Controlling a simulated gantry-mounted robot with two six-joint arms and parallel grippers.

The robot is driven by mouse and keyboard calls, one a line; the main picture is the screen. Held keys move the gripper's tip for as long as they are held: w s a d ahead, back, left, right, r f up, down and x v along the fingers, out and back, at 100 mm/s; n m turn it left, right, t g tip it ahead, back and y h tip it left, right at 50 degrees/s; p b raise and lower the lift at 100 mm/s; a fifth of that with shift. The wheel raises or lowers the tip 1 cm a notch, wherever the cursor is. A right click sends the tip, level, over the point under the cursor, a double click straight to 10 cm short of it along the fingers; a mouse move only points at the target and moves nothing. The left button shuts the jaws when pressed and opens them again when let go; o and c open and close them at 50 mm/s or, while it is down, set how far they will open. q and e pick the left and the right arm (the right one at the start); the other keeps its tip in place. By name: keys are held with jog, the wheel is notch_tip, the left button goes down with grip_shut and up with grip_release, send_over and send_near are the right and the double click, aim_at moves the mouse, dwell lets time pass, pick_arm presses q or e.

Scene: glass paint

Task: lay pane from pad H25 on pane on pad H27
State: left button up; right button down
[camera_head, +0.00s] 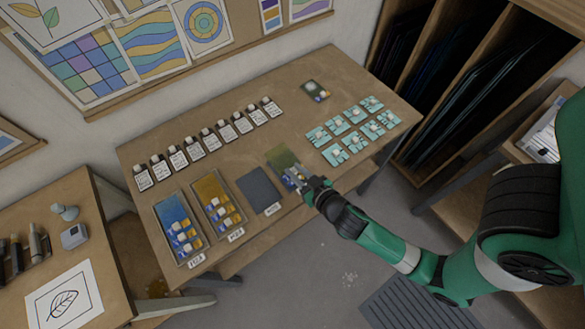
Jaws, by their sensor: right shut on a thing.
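My right gripper (306,190) reaches in from the right and is shut on an olive-green pane (282,157) by its near end. Small blue, white and yellow pieces show on the pane beside the fingers. I cannot tell whether the pane is clear of the table. To its left is a bare dark grey pad (258,188). Further left lie an amber pane (208,188) and a blue pane (172,211), each with several small pieces at its near end. White labels stand at the near edge; they are too small to read surely. My left gripper is not in view.
A row of several labelled jars (205,139) stands behind the pads. Several teal cards (335,155) lie at the right of the table (290,95), and a small dark green card (316,90) lies at the back. A side table (95,225) is at the left.

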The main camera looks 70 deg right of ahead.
jog(key=w+d+f, duration=0.1)
jog(key=f, duration=0.1)
jog(key=w+d+f, duration=0.1)
jog(key=d+f, duration=0.1)
jog(key=w+d+f, duration=0.1)
jog(key=d+f, duration=0.1)
jog(key=shift+d+f+b, duration=0.1)
jog(key=shift+f+b, duration=0.05)
jog(key=shift+b, duration=0.2)
jog(key=shift+d+f+b, duration=0.1)
jog(key=shift+f+b, duration=0.7)
jog(key=shift+f, duration=0.8)
jog(key=shift+f, duration=0.2)
jog(key=c, duration=0.7)
grip_release()
jog(key=shift+r, duration=0.1)
